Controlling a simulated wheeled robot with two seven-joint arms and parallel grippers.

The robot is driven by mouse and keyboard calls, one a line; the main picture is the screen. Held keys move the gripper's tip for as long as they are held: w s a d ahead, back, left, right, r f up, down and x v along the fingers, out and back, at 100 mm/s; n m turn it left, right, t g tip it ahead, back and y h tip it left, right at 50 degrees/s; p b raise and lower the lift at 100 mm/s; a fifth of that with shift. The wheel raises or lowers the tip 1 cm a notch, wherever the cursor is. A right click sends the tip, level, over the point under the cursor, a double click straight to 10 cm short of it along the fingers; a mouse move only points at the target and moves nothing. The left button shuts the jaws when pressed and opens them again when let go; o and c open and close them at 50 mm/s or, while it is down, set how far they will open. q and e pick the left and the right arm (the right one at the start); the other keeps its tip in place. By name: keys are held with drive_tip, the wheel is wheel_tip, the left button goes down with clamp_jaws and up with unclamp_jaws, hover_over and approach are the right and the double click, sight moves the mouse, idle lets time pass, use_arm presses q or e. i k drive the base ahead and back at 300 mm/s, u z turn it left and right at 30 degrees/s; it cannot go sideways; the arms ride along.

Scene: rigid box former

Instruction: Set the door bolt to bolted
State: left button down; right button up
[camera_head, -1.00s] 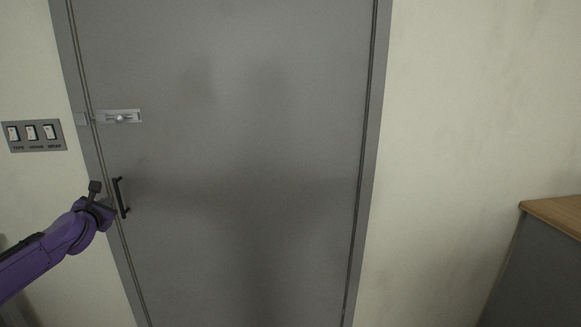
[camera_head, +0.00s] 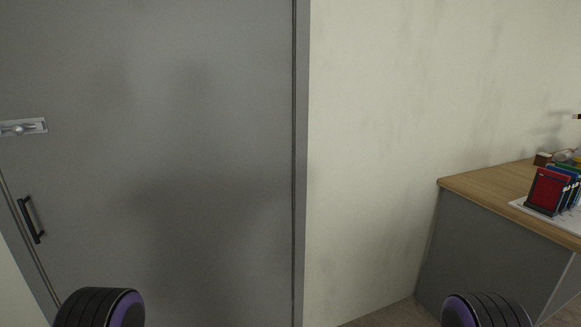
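A grey door (camera_head: 180,130) fills the left half of the head view and looks shut in its frame. The silver door bolt (camera_head: 22,128) is at the far left edge, a plate with a round knob near its middle. Its left end and the catch on the frame are out of the picture, so I cannot tell how far the bolt reaches. A black door handle (camera_head: 30,220) is below the bolt. Neither of my grippers is in view; only rounded black and purple parts of my own arms show along the bottom edge.
A grey cabinet with a wooden top (camera_head: 490,185) stands at the right against the wall. On it are red, blue and green upright items (camera_head: 552,190) on a white sheet. Bare wall and some floor lie between door and cabinet.

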sight(16, 130)
drive_tip(key=u, duration=1.5)
